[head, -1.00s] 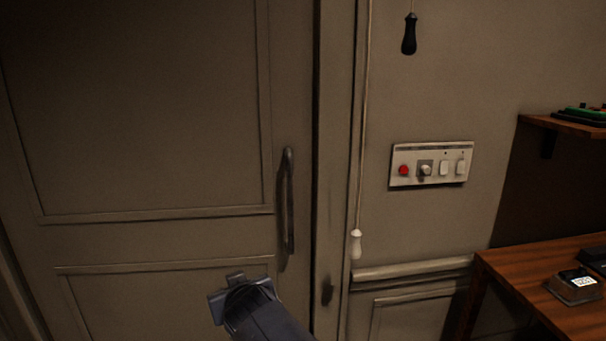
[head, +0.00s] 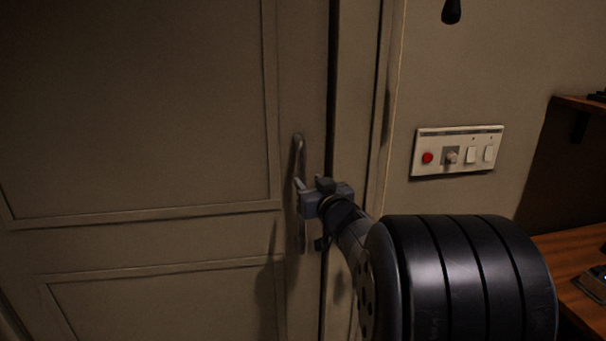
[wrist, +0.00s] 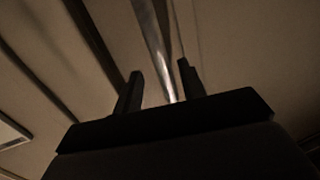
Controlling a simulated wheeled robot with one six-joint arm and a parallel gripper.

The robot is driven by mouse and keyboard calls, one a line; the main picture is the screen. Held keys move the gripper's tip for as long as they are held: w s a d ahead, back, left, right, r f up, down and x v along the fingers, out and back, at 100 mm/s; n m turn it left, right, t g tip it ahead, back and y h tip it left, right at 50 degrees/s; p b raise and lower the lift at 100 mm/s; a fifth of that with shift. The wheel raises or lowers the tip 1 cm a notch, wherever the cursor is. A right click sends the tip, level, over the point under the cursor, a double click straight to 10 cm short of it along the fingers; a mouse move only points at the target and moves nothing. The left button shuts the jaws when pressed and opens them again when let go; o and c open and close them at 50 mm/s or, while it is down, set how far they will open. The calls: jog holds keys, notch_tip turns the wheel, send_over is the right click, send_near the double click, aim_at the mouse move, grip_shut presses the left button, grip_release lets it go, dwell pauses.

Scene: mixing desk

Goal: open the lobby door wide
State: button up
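The lobby door (head: 140,110) is a panelled beige door filling the left of the head view. A dark line runs down its right edge; I cannot tell whether it is slightly ajar. Its upright metal handle (head: 299,153) is near that edge. My gripper (head: 303,197) is at the handle's middle and hides part of it. In the wrist view the handle bar (wrist: 150,30) passes between the two fingers of my gripper (wrist: 159,67). The fingers are apart, with a gap visible beside the bar, closer to the right finger.
A switch panel (head: 459,151) with a red button is on the wall right of the door frame (head: 353,100). A dark pull-cord knob (head: 451,11) hangs above it. A wooden desk (head: 570,265) stands at the lower right, with a shelf (head: 580,106) above.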

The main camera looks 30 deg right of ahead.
aim_at(303, 176)
jog(key=w, duration=0.5)
jog(key=shift+w+d, duration=0.15)
jog(key=shift+w, duration=0.25)
grip_shut()
